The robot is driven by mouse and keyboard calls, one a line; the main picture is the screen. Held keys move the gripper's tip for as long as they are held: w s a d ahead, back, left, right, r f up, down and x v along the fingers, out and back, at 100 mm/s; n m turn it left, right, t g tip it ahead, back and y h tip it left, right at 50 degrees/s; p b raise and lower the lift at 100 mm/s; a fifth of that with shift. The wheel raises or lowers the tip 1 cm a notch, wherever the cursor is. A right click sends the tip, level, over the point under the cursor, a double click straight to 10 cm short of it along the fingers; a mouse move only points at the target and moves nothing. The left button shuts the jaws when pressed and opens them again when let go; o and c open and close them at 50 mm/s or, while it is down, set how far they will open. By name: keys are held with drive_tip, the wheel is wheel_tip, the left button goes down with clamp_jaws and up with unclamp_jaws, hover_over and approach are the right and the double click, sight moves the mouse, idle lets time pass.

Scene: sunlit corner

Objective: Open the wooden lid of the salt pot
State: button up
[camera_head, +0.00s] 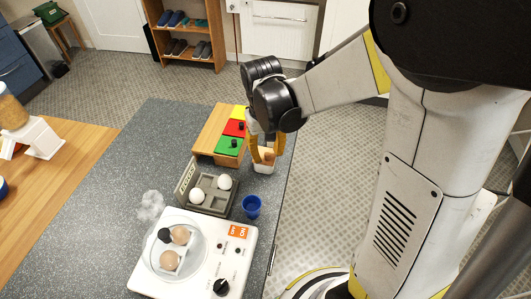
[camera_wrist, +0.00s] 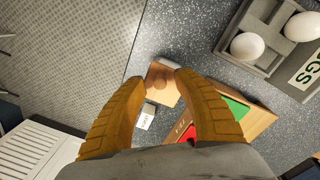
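The salt pot (camera_head: 264,168) is a small white pot with a wooden lid. It stands near the right edge of the grey counter in the head view. In the wrist view the tan lid (camera_wrist: 163,82) shows between the fingertips, and a white lettered face of the pot (camera_wrist: 145,117) shows below it. The lid looks closed. My gripper (camera_head: 266,153) points down over the pot with its yellow fingers apart. In the wrist view the fingers (camera_wrist: 160,78) are spread on both sides of the lid. I cannot tell whether they touch it.
A wooden box with yellow, red and green panels (camera_head: 217,142) stands close to the left of the pot. An egg tray (camera_head: 213,203), a blue cup (camera_head: 252,206) and a white egg cooker (camera_head: 200,245) lie nearer. The counter (camera_head: 150,130) is clear further left.

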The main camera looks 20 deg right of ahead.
drive_tip(key=shift+f, duration=0.4)
clamp_jaws()
